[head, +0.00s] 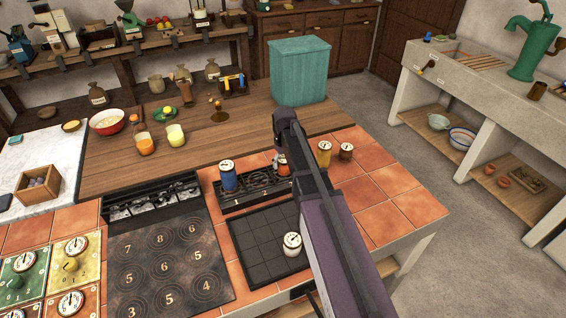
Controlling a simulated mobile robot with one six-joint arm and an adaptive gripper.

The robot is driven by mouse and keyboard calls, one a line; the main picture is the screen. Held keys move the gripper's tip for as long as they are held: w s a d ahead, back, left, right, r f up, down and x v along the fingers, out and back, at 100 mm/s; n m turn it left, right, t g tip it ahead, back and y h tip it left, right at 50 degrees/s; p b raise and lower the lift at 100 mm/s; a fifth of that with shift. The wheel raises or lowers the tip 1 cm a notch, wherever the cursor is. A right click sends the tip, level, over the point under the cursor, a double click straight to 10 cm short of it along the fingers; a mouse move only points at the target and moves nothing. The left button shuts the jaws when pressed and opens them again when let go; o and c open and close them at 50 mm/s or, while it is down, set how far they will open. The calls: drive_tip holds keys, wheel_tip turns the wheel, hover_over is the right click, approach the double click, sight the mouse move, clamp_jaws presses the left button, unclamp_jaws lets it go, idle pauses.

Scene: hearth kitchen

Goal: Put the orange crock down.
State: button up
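The orange crock (284,170) shows in the head view just left of my dark arm, over the right part of the black slotted rack (245,196). Only a small part of it shows; my arm covers the rest. My gripper (279,160) is at the crock, mostly hidden behind the arm. I cannot see whether its fingers are closed on the crock, nor whether the crock touches the rack.
A blue crock (229,180) stands at the rack's left end. A white crock (292,245) stands on the black gridded mat (255,236). Yellow (324,155) and brown (346,151) crocks stand right of my arm. The orange tiles (391,216) at right are clear. A teal bin (299,72) stands behind.

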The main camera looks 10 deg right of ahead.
sight(284, 159)
drive_tip(key=shift+r, duration=0.15)
idle(0.4)
wheel_tip(284, 159, up, 12)
drive_tip(key=p, duration=1.2)
drive_tip(key=shift+s, duration=0.1)
idle(0.7)
drive_tip(key=s+m, duration=0.4)
drive_tip(key=s, duration=1.6)
drive_tip(key=shift+a, duration=0.25)
